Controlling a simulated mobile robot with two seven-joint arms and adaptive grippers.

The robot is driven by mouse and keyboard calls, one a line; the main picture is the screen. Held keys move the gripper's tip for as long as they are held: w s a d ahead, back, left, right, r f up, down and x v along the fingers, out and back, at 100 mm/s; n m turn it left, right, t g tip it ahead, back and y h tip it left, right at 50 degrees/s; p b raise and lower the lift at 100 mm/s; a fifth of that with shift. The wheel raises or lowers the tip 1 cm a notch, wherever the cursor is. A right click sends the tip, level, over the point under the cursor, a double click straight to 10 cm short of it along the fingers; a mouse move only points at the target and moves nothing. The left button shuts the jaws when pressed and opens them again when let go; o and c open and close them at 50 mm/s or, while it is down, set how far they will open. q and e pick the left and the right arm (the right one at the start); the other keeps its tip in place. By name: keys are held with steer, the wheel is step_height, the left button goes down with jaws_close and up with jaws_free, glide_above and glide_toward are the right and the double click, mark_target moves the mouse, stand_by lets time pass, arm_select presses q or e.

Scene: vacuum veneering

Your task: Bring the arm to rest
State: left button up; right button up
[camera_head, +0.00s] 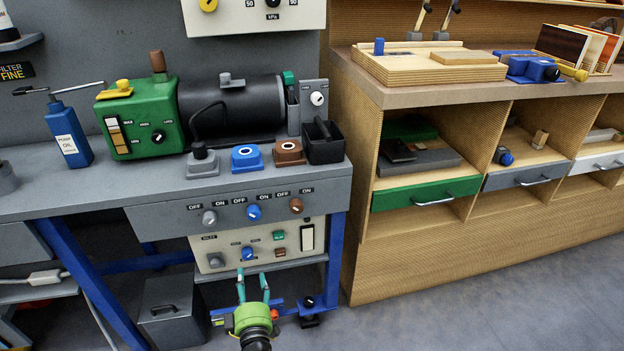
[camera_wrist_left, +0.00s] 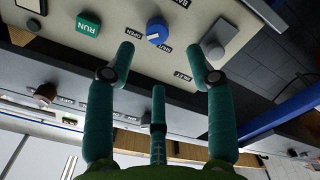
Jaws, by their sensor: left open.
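My left gripper (camera_head: 252,280) is open and empty in the head view, in front of the lower edge of the cream control panel (camera_head: 229,248) under the grey bench. Its teal fingers point up at the panel. In the left wrist view its fingertips (camera_wrist_left: 161,62) stand apart, with the blue knob (camera_wrist_left: 157,31) beyond the gap between them. No contact with the knob shows. The blue knob also shows in the head view (camera_head: 248,253), just above the fingertips. My right gripper is not in view.
The panel also carries a grey knob (camera_head: 216,260) and a green RUN button (camera_wrist_left: 88,23). A blue bench leg (camera_head: 335,255) stands to the right. A grey lidded box (camera_head: 170,311) sits lower left. Wooden cubbies (camera_head: 410,270) stand right; the floor (camera_head: 500,290) before them is clear.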

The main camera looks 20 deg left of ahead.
arm_select(q)
steer(key=s+d+f+m+g+h, duration=0.1)
steer(key=d+f+m+h, duration=0.3)
steer(key=d+m+h, duration=0.4)
steer(key=s+d+f+m+g+h, duration=0.1)
steer(key=s+d+f+m+g, duration=0.15)
steer(key=s+m+g, duration=0.35)
steer(key=s+d+f+m+g+h, duration=0.2)
steer(key=s+f+m, duration=0.15)
steer(key=s, duration=0.45)
steer(key=s+a+m+g+p, duration=0.1)
steer(key=s+g+p, duration=0.1)
steer(key=s+p, duration=1)
steer(key=s+a+m+g+y+p, duration=0.1)
steer(key=s+a+g+p, duration=0.1)
steer(key=s+p, duration=1)
steer(key=s+g, duration=0.1)
steer(key=s, duration=0.2)
steer(key=shift+s+f+p, duration=0.25)
steer(key=shift+p, duration=0.1)
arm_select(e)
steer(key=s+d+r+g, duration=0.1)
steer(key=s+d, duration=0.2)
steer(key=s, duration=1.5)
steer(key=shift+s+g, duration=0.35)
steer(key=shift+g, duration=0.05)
